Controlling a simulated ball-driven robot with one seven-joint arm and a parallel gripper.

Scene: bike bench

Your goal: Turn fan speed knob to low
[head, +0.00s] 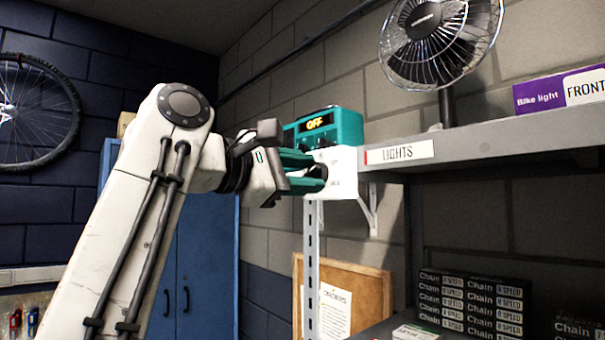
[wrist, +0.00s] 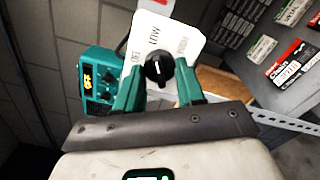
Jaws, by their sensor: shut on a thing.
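The fan speed knob (wrist: 158,70) is a black round knob with a white pointer mark, on a white panel (wrist: 165,33) with printed labels in the wrist view. The mark points toward the upper part of the panel; the lettering is too small to read surely. My gripper (wrist: 160,80) has its teal fingers on either side of the knob, shut on it. In the head view my gripper (head: 322,172) is at the white panel box (head: 345,170) on the shelf's front end, and its fingers mostly hide the knob. The fan (head: 440,45) stands on the shelf above.
A teal device (head: 335,128) with a lit "OFF" display sits right behind the panel, close to my fingers. The grey shelf (head: 490,140) carries a "LIGHTS" label and a purple bike light box (head: 560,90). Chain boxes (head: 470,300) are stacked below. A blue cabinet (head: 205,270) stands behind my arm.

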